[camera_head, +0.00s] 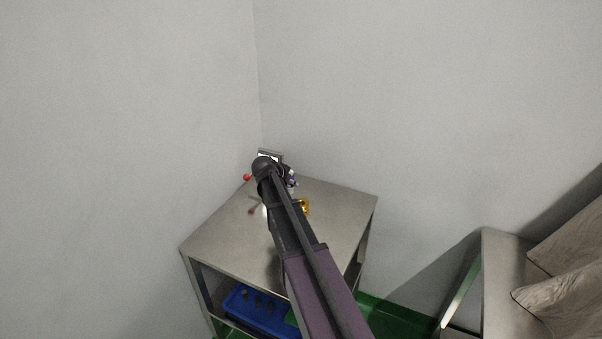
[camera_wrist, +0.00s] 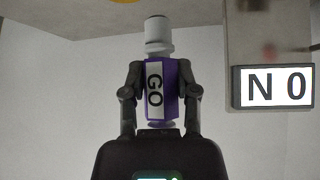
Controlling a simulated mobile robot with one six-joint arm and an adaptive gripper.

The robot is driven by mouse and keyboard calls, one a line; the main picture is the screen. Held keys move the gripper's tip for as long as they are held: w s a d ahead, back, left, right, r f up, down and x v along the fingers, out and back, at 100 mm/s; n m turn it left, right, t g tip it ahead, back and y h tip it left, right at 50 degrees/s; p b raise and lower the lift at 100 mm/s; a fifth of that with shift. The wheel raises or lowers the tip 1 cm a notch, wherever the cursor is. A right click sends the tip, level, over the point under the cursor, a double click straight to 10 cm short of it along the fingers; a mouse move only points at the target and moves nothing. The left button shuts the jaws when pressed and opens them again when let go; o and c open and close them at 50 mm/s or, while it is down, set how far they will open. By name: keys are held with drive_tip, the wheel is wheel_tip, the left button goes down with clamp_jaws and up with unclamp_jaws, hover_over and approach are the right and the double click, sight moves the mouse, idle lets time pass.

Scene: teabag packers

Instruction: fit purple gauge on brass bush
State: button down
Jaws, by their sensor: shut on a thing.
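The purple gauge (camera_wrist: 156,90) is in my gripper (camera_wrist: 160,76), which is shut on it from both sides in the wrist view. It has a white panel marked GO and a white cylindrical end pointing to the top of that picture. In the head view only a small purple and white bit (camera_head: 292,179) shows beside my arm. The brass bush (camera_head: 304,206) appears as a gold ring on the metal table, just right of my arm. A yellow edge (camera_wrist: 112,2), likely the bush, is cut off at the wrist view's top. The gauge is apart from it.
The metal table (camera_head: 223,237) stands in a wall corner. A lit display (camera_wrist: 273,87) on a grey post is close right of my gripper in the wrist view. A red knob (camera_head: 247,177) is at the back left. A blue bin (camera_head: 240,301) sits below; sacks (camera_head: 570,245) lie right.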

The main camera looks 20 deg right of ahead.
drive_tip(key=shift+m+g, duration=0.5)
drive_tip(key=shift+m, duration=0.2)
drive_tip(key=s+d+r+p, duration=0.2)
drive_tip(key=d, duration=0.1)
drive_tip(key=shift+s+d+r, duration=0.1)
drive_tip(key=shift+d+r, duration=0.15)
drive_tip(key=shift+r, duration=0.15)
drive_tip(key=shift+f, duration=0.2)
drive_tip(key=shift+f+b, duration=2.7)
drive_tip(key=shift+b, duration=0.25)
drive_tip(key=shift+f+b, duration=1.8)
drive_tip(key=shift+c, duration=1.4)
unclamp_jaws()
drive_tip(key=shift+r, duration=0.15)
wheel_tip(320, 180, up, 9)
drive_tip(key=p, duration=0.9)
